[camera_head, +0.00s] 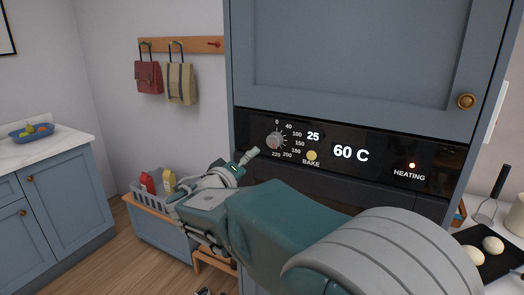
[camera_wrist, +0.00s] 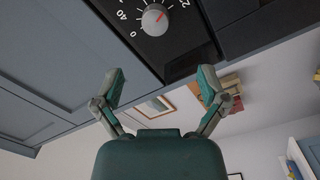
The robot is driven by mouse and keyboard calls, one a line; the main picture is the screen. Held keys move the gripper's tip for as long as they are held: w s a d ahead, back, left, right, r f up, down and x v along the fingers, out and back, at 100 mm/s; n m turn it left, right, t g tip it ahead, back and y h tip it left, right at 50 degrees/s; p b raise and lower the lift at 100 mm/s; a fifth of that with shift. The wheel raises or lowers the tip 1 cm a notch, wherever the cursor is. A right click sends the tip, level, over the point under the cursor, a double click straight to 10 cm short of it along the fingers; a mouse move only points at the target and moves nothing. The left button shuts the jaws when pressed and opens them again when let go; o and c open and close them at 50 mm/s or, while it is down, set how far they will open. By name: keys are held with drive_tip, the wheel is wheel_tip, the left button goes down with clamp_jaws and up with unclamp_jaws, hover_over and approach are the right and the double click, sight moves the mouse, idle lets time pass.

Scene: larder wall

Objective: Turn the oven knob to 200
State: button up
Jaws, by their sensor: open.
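The oven knob (camera_head: 276,141) is a round grey dial on the black oven panel (camera_head: 372,157), with numbers from 0 to 220 around it. In the wrist view the knob (camera_wrist: 155,20) is at the top, with a red pointer mark towards the upper right; the number it points at is unclear. The panel displays read 25 and 60 C, beside a BAKE button (camera_head: 312,155) and a lit red HEATING light (camera_head: 412,166). My gripper (camera_wrist: 160,78) is open and empty, its fingers spread apart. It is below the knob and apart from it.
Blue cabinet doors (camera_head: 350,55) surround the oven. Two bags hang from a wooden peg rail (camera_head: 200,45). Space in front of the knob looks clear.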

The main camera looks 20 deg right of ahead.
sight(272, 143)
drive_tip(key=w+d+n, duration=0.2)
drive_tip(key=d+n, duration=0.1)
drive_tip(key=n, duration=0.2)
drive_tip(key=w+d+n+t+y, duration=0.1)
drive_tip(key=w+d+n, duration=0.1)
drive_tip(key=n, duration=0.4)
drive_tip(key=w+d+n, duration=0.3)
drive_tip(key=d+n, duration=0.1)
drive_tip(key=n, duration=0.1)
drive_tip(key=shift+d+r+n, duration=0.2)
drive_tip(key=shift+d+n, duration=0.1)
drive_tip(key=shift+d, duration=0.1)
drive_tip(key=shift+s+t+y, duration=0.1)
drive_tip(key=shift+t+y, duration=0.2)
drive_tip(key=c, duration=1.2)
